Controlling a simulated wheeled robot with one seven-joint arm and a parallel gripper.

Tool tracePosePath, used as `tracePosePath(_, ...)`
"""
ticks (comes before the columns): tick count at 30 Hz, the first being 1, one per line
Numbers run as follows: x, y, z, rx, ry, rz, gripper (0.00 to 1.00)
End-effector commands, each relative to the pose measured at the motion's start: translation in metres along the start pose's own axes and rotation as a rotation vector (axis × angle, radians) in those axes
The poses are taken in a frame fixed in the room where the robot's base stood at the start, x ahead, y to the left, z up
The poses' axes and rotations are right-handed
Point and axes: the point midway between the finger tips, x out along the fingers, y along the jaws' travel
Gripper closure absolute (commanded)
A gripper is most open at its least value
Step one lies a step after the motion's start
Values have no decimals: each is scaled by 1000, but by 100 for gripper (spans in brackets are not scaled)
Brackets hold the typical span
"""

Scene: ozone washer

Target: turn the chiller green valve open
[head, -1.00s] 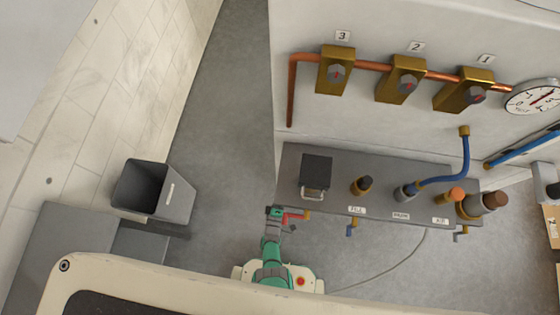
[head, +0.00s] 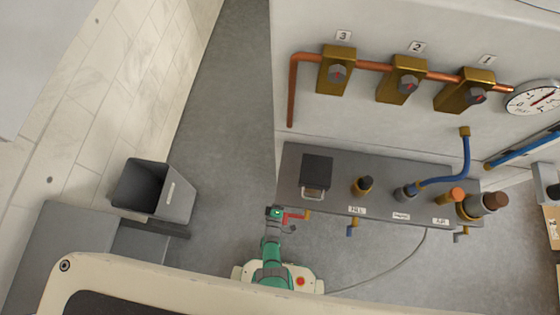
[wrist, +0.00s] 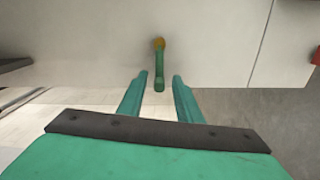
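In the wrist view a green valve handle (wrist: 159,72) hangs straight down in the picture from a small brass fitting (wrist: 159,43) on a pale panel. My gripper (wrist: 160,78) is open, with its two teal fingers either side of the handle's lower end. A gap shows on both sides, and I see no contact. In the head view the end of my teal arm (head: 276,213) is beside a red-handled valve (head: 294,216) under the left end of a grey shelf. The green handle cannot be told apart from my gripper there.
The grey shelf (head: 380,171) carries several fittings and a blue hose (head: 466,160). Brass valves numbered 1 to 3 line a copper pipe (head: 371,66) above it. A grey bin (head: 176,197) stands left. The floor (head: 225,125) between is clear.

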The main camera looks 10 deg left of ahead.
Motion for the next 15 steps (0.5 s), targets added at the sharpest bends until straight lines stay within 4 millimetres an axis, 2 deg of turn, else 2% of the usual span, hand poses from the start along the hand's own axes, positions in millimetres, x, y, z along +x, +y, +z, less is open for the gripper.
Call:
tracePosePath(5,-21,-1,1,0,-5,-1,68)
tracePosePath(15,-82,0,0,-1,0,-1,68)
